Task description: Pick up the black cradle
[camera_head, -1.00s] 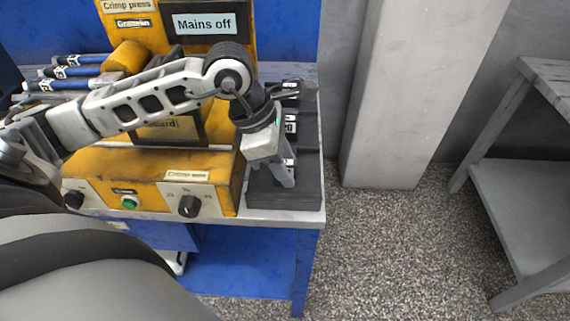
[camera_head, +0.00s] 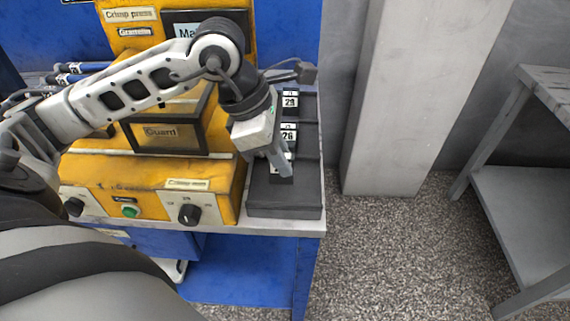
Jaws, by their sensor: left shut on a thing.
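A dark stepped holder (camera_head: 285,203) stands on the right end of the bench, with small black blocks with white labels in a row. Two labels read 29 (camera_head: 290,101) and 26 (camera_head: 288,133). My left gripper (camera_head: 282,173) reaches down over the nearest step. It is shut on a small black piece, apparently the black cradle (camera_head: 283,179), mostly hidden by the fingers. I cannot tell whether this piece is clear of the holder. My right gripper is not in view.
The yellow crimp press (camera_head: 150,180), with knobs and a green button, stands left of the holder. Blue-handled tools (camera_head: 85,70) lie at the back left. A grey pillar (camera_head: 405,100) and a grey table (camera_head: 530,200) stand right, with open floor between.

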